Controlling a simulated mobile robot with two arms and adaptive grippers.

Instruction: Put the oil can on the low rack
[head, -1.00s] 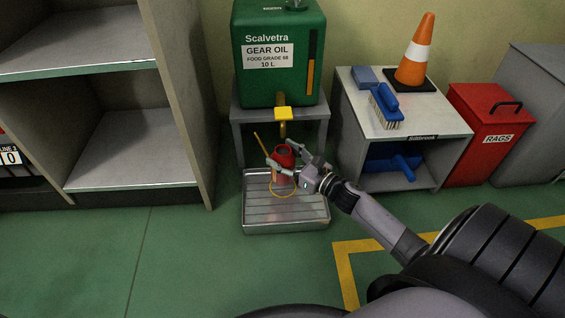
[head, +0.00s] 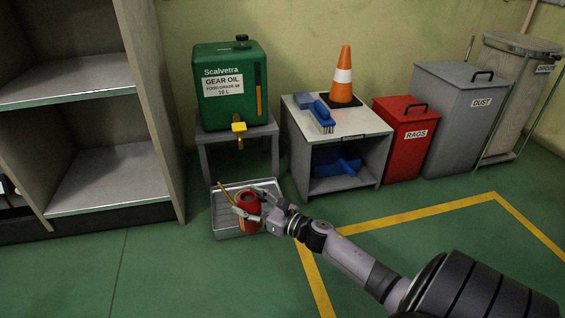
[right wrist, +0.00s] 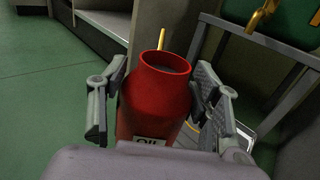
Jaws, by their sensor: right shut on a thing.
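The oil can (head: 247,213) is red with an open round top and a thin yellow spout. It is upright or nearly so over the metal drip tray (head: 216,226); I cannot tell whether its base touches the tray. My right gripper (head: 254,202) is shut around its sides. In the right wrist view the can (right wrist: 156,104) stands between both fingers (right wrist: 160,95), with a label partly reading OIL low on its front. A low grey open-fronted rack (head: 363,150) stands right of the tray. My left gripper is not in view.
A green gear oil tank (head: 228,108) with a yellow tap stands on a grey stand (head: 243,135). The low rack holds an orange cone (head: 343,83) and blue brushes (head: 323,115). Tall shelving (head: 95,180) stands left, its visible shelves mostly bare. A red rags bin (head: 402,145) stands right.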

